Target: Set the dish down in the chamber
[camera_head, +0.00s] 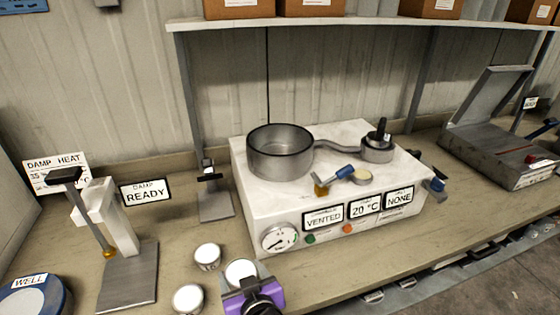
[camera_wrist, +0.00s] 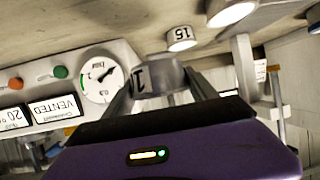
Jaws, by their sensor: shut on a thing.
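My gripper (camera_head: 243,286) is at the front of the bench, left of and below the white unit. In the wrist view my gripper (camera_wrist: 160,88) has its two fingers shut on a small grey dish (camera_wrist: 158,72) marked "1". The dish also shows in the head view as a pale round top (camera_head: 240,271) beyond the purple gripper body. The chamber appears to be the open round metal pot (camera_head: 280,163) on top of the white unit (camera_head: 262,200). Its visible inside looks empty. The dish is apart from the chamber.
Two similar dishes (camera_head: 208,257) (camera_head: 188,298) stand left of my gripper. The unit's signs read "VENTED", "20 °C" and "NONE". A black-knobbed metal part (camera_head: 377,150) stands right of the chamber, joined by a pipe. A stand (camera_head: 122,240) is at left; a shelf (camera_head: 350,22) runs above.

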